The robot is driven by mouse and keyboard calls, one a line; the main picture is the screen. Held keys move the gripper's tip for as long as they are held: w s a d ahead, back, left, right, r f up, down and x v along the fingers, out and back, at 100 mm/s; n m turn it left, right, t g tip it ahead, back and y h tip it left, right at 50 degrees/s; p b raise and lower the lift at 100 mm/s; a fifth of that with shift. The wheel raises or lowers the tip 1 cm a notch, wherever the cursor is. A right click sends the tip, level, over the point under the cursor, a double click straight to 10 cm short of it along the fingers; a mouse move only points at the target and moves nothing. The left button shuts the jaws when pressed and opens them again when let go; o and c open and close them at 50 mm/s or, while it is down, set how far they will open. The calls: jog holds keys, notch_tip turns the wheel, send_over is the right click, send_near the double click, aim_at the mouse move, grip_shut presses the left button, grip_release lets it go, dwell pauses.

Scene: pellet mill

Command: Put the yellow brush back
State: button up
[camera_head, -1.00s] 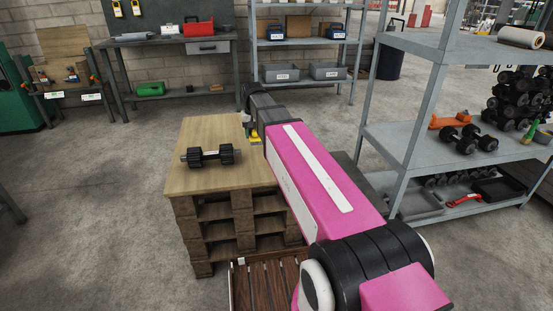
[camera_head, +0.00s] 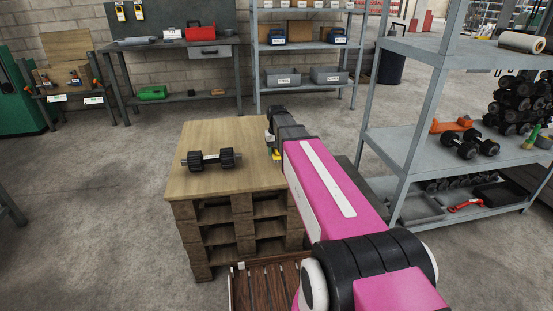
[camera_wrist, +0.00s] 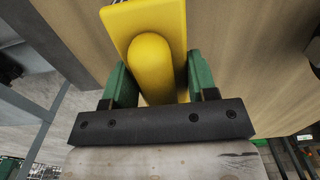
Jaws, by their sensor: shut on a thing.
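The yellow brush (camera_wrist: 153,60) fills the upper middle of the wrist view, with a flat block and a rounded handle. My gripper (camera_wrist: 155,88) has its green fingers on both sides of the handle and is shut on it. In the head view only a small yellow part of the brush (camera_head: 277,155) shows, by the right edge of the wooden pallet table (camera_head: 215,131). My arm hides most of the gripper there. I cannot tell whether the brush touches the tabletop.
A black dumbbell (camera_head: 211,160) lies on the pallet table. A grey shelf rack (camera_head: 430,140) on the right holds dumbbells, an orange tool (camera_head: 452,126) and a green and yellow item (camera_head: 543,142). A workbench (camera_head: 172,48) stands at the back. The floor left of the pallets is clear.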

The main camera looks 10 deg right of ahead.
jog(key=shift+f, duration=1.9)
jog(key=o, duration=1.4)
jog(key=shift+f, duration=0.1)
jog(key=shift+c, duration=0.2)
notch_tip(320, 180, up, 12)
jog(key=shift+r, duration=0.15)
